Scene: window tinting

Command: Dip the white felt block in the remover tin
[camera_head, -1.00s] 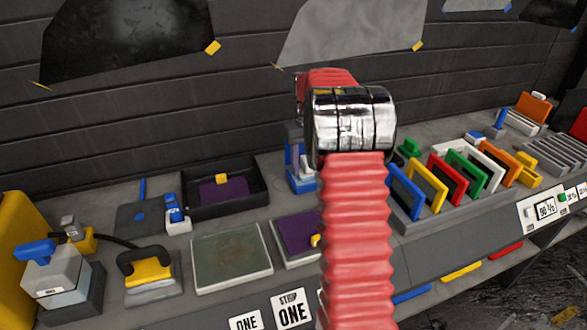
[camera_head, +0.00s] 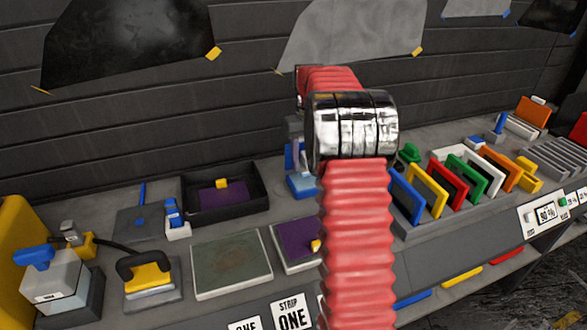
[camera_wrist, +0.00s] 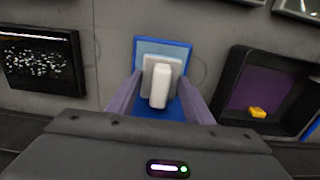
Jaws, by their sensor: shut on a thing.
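The white felt block (camera_wrist: 160,85) is pale, with a narrower raised part facing the wrist camera. My gripper (camera_wrist: 160,82) is shut on it, one purple-grey finger on each side. The remover tin (camera_wrist: 152,46) has a blue rim and lighter blue inside. It shows behind the block in the wrist view, and the block overlaps it. I cannot tell whether the block touches the tin's contents. In the head view the tin (camera_head: 302,185) sits left of my red arm, and my gripper there is mostly hidden by the arm.
A black tray (camera_head: 253,200) with a purple pad and yellow tab stands left of the tin. A grey-green plate (camera_head: 230,262) lies in front. Upright coloured cards (camera_head: 428,190) stand in a rack to the right. The dark wall rises behind the bench.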

